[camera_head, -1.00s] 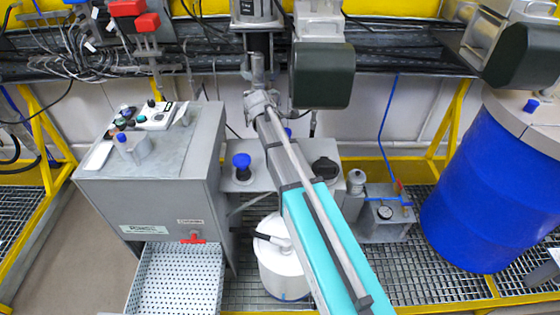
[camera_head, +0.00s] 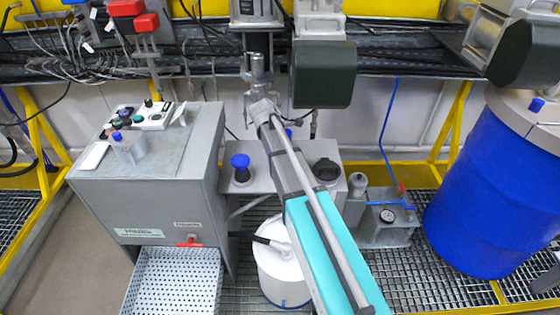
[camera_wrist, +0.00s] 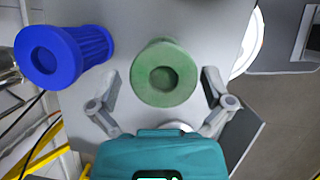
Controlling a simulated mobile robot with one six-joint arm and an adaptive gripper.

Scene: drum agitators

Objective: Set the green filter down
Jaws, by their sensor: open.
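The green filter (camera_wrist: 164,74), a short round piece with a dark recess in its end, is seen end-on in the wrist view over a grey surface (camera_wrist: 200,30). My gripper (camera_wrist: 161,86) is open, with one finger on each side of the filter and a visible gap on both sides. How the filter's far end meets the surface is hidden. The head view does not show the green filter or my fingertips clearly.
A blue ribbed filter (camera_wrist: 62,56) is left of the green one; a blue-capped piece (camera_head: 240,163) stands on the grey box in the head view. A white bucket (camera_head: 280,268), control cabinet (camera_head: 150,200) and blue drum (camera_head: 490,185) stand around.

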